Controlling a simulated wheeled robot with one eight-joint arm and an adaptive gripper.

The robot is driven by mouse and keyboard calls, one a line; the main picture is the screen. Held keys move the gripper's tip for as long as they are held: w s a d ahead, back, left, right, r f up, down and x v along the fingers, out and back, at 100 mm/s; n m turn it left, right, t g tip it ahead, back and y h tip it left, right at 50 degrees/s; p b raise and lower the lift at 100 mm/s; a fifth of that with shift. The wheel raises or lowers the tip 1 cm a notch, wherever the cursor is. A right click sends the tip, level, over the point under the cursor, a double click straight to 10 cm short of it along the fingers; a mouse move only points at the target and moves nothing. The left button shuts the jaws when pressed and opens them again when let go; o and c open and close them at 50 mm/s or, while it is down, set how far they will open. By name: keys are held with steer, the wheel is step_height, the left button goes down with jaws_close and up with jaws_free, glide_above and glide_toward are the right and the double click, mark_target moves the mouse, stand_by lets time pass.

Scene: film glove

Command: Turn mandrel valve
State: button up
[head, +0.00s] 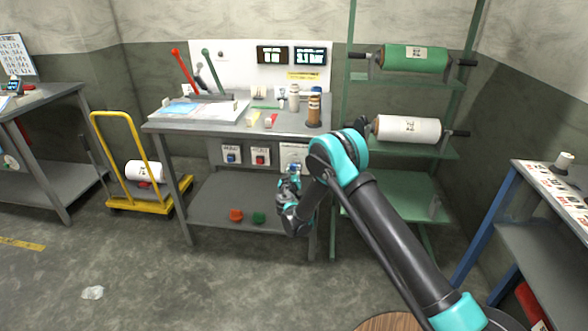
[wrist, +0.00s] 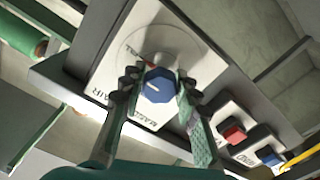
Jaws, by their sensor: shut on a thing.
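The mandrel valve is a blue faceted knob (wrist: 159,86) on a white panel (wrist: 120,77) with a round light dial. In the head view, my gripper (head: 292,176) is at the bench front, just below the white panel (head: 293,152); the knob is mostly hidden there.
Red (wrist: 234,135) and blue (wrist: 268,158) buttons sit on small plates beside the valve panel. The workbench (head: 215,130) overhangs the panels. A green rack (head: 400,155) with film rolls stands close at the right.

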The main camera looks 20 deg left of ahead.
steer(key=c, duration=0.3)
steer(key=n, duration=0.3)
steer(key=shift+n, duration=0.4)
steer(key=n, duration=0.4)
steer(key=shift+n, duration=0.3)
steer(key=n, duration=0.4)
steer(key=shift+n, duration=0.3)
steer(key=shift+s+n, duration=0.1)
steer(key=shift+n, duration=2.4)
